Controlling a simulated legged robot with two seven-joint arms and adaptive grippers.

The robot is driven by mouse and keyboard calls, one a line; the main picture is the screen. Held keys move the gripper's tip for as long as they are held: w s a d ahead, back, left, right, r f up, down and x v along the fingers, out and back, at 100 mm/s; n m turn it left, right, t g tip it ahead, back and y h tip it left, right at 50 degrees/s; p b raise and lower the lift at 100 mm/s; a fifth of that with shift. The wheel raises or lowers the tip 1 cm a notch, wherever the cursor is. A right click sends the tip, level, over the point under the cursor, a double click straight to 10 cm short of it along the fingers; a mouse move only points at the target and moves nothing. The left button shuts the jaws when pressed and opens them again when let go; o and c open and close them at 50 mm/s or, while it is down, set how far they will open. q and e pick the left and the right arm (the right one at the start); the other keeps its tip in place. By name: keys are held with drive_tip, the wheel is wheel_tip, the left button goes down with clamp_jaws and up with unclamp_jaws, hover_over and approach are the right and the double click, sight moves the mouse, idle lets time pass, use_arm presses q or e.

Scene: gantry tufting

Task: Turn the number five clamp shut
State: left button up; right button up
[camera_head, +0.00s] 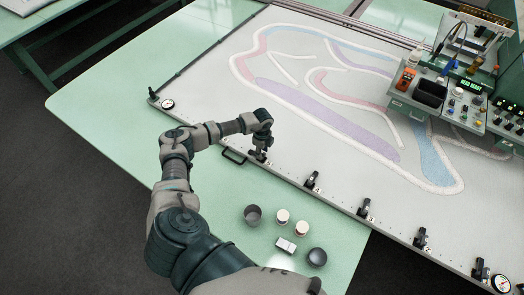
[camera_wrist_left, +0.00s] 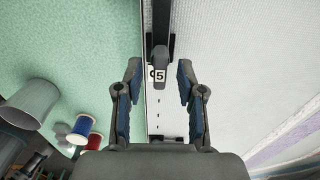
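The number five clamp (camera_wrist_left: 160,58) shows in the left wrist view as a dark lever with a white "5" label, on the frame edge between green table and pale cloth. My left gripper (camera_wrist_left: 158,72) is open, with one finger on each side of the clamp and visible gaps to it. In the head view my left gripper (camera_head: 261,143) points down over the clamp's place at the frame edge, and largely hides the clamp there. Whether the lever touches anything under it cannot be told. My right gripper is not in view.
More clamps, such as one (camera_head: 311,180) nearby, line the frame's front edge. Grey cups (camera_head: 253,215), thread spools (camera_head: 282,216) and a small white box (camera_head: 286,245) stand on the green table (camera_head: 110,95). A control console (camera_head: 440,95) stands at the right.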

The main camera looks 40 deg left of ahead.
use_arm(q)
drive_tip(key=shift+a+f, duration=0.15)
drive_tip(key=shift+f, duration=0.05)
drive_tip(key=shift+a, duration=0.15)
clamp_jaws()
drive_tip(key=shift+w+m, duration=0.1)
drive_tip(key=shift+m, duration=0.8)
drive_tip(key=m+b, duration=0.1)
drive_tip(key=m, duration=0.5)
drive_tip(key=shift+d, duration=0.2)
drive_tip(key=m+b, duration=0.2)
drive_tip(key=m, duration=0.3)
drive_tip(key=shift+m, duration=0.3)
drive_tip(key=shift+m+b, duration=0.75)
drive_tip(key=shift+m, duration=1.45)
